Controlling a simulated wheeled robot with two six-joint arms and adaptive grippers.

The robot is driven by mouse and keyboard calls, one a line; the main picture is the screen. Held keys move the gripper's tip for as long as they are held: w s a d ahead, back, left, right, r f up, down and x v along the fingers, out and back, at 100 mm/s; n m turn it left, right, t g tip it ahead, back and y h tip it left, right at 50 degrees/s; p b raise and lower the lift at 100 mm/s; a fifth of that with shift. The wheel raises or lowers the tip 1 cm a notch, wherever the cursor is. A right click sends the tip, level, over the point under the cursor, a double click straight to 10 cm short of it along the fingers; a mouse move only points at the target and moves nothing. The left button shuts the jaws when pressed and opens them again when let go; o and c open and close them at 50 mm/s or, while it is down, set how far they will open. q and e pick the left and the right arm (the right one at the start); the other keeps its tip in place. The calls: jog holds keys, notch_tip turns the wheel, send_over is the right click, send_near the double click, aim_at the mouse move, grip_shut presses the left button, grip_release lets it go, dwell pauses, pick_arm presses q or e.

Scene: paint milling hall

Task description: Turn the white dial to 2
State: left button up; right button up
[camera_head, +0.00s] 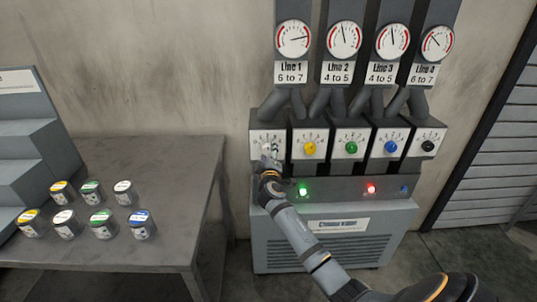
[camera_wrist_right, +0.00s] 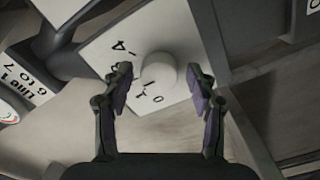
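The white dial (camera_head: 266,147) is on a white plate at the left end of the row of dials, under the Line 1 gauge. In the right wrist view the white dial (camera_wrist_right: 160,72) is a round knob with marks around it, 0 and 4 among them. I cannot clearly read its setting. My right gripper (camera_head: 268,165) is in front of the plate. In the wrist view its fingers (camera_wrist_right: 160,84) are open, one on each side of the dial, with visible gaps to it. My left gripper is not in view.
Yellow (camera_head: 309,148), green (camera_head: 351,147), blue (camera_head: 390,146) and black (camera_head: 428,146) dials follow to the right. Gauges (camera_head: 293,39) stand above. A grey cabinet (camera_head: 280,252) with lit buttons is below. A table (camera_head: 175,170) with several small jars (camera_head: 143,225) is at left.

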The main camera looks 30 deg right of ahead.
jog(key=shift+s+a, duration=0.1)
jog(key=shift+s, duration=0.05)
jog(key=v, duration=1.1)
jog(key=shift+s, duration=0.35)
jog(key=shift+a, duration=0.1)
notch_tip(320, 180, down, 18)
jog(key=s+a+g+y+p, duration=0.1)
jog(key=g+y+p, duration=0.1)
jog(key=g+y, duration=0.15)
jog(key=s+a+f+g+y+p, duration=0.1)
jog(key=s+f+g, duration=0.1)
jog(key=s+f, duration=0.55)
jog(key=s+a+f+g+y+p, duration=0.15)
jog(key=s+f, duration=0.25)
jog(key=f, duration=0.7)
jog(key=s+a+f+m+g+y+p, duration=0.1)
jog(key=s+f, duration=0.4)
jog(key=s, duration=0.6)
jog(key=s+a+f+m+g+y+p, duration=0.1)
jog(key=s+f, duration=0.5)
jog(key=s, duration=0.6)
jog(key=s+a+f+m+g+p, duration=0.1)
jog(key=s+f+g, duration=0.4)
jog(key=s, duration=0.7)
jog(key=shift+a+f+m+y, duration=0.45)
jog(key=shift+a+m, duration=0.2)
jog(key=shift+m, duration=0.55)
